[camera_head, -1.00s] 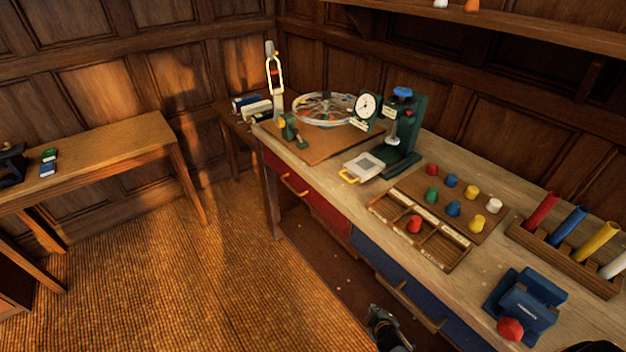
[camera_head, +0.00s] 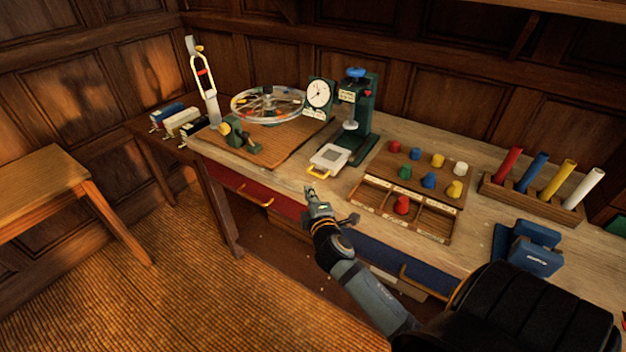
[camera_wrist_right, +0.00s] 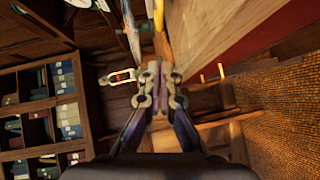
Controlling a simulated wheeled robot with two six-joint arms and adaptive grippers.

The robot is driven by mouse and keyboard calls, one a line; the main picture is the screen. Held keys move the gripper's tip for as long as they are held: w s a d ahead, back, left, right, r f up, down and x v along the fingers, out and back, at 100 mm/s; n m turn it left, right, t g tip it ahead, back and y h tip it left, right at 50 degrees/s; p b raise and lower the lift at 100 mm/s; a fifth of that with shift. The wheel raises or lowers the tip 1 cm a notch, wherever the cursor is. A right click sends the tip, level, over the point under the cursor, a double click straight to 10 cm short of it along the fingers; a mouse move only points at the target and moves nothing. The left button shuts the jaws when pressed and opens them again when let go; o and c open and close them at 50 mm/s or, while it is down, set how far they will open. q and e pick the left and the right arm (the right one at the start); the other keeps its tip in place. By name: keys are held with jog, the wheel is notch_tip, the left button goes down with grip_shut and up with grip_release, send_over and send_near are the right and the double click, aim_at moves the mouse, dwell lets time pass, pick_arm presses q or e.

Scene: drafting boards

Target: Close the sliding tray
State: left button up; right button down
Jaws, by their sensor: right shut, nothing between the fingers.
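The sliding tray (camera_head: 328,158) is a small pale grey tray with a yellow handle (camera_head: 319,173) on its near side. It sits on the workbench top and sticks out in front of the green press (camera_head: 362,130) with the blue knob. My right gripper (camera_head: 311,191) is shut and empty. In the head view it shows just below the yellow handle, near the bench's front edge, with a small gap between them. The right wrist view shows its closed fingers (camera_wrist_right: 160,75); I cannot make out the tray there. My left gripper is not in view.
To the tray's right are a wooden sorting box (camera_head: 405,208) with colored pegs and a blue device (camera_head: 527,248). To the left, a brown board (camera_head: 278,155) bears a wheel. Yellow drawer handles stick out of the bench front (camera_head: 262,200).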

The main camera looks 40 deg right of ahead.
aim_at(320, 167)
jog(key=w+d, duration=0.2)
jog(key=w+d+f, duration=0.1)
jog(key=w, duration=0.1)
jog(key=shift+w+d+p, duration=0.2)
jog(key=shift+d+p, duration=0.15)
jog(key=shift+d, duration=0.05)
jog(key=shift+w+d+f, duration=0.2)
jog(key=shift+d, duration=0.4)
jog(key=d, duration=0.1)
jog(key=w+d, duration=0.1)
jog(key=d, duration=0.1)
jog(key=w+d, duration=0.1)
jog(key=shift+d, duration=0.2)
jog(key=shift+s, duration=0.1)
jog(key=shift+a, duration=0.1)
